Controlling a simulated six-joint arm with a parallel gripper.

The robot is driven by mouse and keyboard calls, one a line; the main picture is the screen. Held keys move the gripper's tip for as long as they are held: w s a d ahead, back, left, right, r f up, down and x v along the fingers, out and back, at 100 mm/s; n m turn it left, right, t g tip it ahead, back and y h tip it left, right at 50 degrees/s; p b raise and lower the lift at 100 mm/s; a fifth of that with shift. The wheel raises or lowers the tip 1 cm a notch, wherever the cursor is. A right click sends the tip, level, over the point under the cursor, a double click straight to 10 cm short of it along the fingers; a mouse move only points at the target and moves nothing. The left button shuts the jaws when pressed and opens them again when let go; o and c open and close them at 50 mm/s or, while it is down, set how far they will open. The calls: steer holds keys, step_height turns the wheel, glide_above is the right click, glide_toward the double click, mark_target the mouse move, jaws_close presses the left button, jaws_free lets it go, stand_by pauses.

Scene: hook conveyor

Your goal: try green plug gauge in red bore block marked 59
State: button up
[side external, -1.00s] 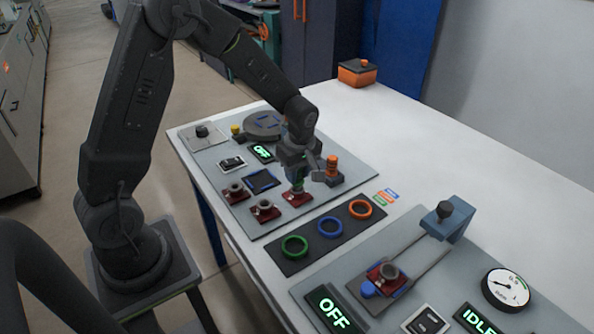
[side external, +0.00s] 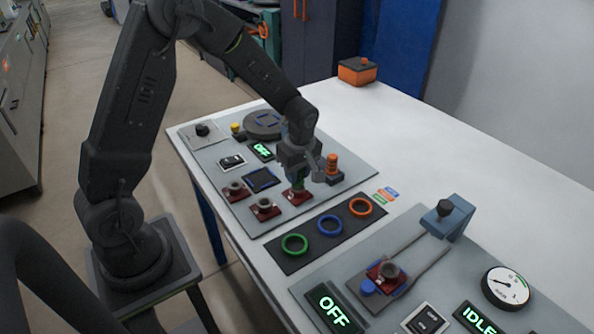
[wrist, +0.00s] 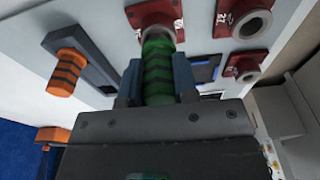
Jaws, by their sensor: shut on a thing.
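My gripper (wrist: 157,85) is shut on the green plug gauge (wrist: 158,68), a ribbed green cylinder. In the side view my gripper (side external: 299,178) is low over the front-right red bore block (side external: 297,196). That block also shows in the wrist view (wrist: 150,13), with the gauge's far end overlapping its grey bore ring. I cannot tell whether the tip is inside the bore. Two other red bore blocks, (side external: 236,191) and (side external: 265,209), stand to its left with open bores. I cannot read the blocks' marks clearly.
An orange plug gauge (side external: 332,164) stands in a dark holder just right of my gripper. A dark mat with green (side external: 295,245), blue and orange rings lies in front. Another red block (side external: 387,272) sits in the slide fixture.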

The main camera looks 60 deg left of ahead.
steer(key=shift+f, duration=0.5)
stand_by(0.6)
stand_by(0.6)
steer(key=shift+r, duration=3)
